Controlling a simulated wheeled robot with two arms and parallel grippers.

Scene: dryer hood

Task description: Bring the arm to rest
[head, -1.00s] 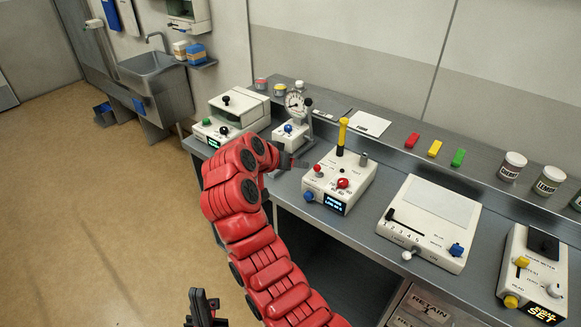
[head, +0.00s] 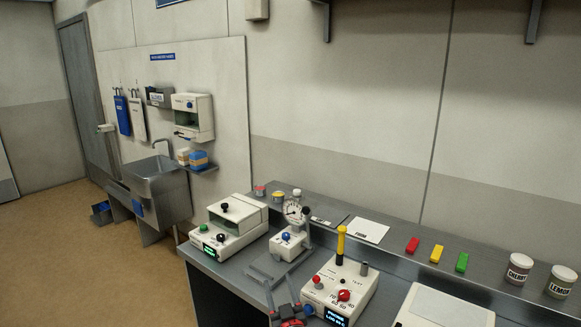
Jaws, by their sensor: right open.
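My right gripper (head: 279,283) shows at the bottom centre of the head view. Its grey fingers are apart, with nothing seen between them. It is in front of the small dial gauge device (head: 289,242) and left of the white box with the yellow-topped lever (head: 335,284); whether it touches either cannot be told. Only a bit of the red wrist (head: 291,319) shows below it; the rest of my right arm is below the picture. My left gripper is out of view.
A white hooded unit (head: 228,226) stands at the bench's left end. A flat white device (head: 445,308) is at the lower right. Red, yellow and green blocks (head: 436,254) and jars (head: 518,269) line the back ledge. A sink (head: 157,178) and open floor lie left.

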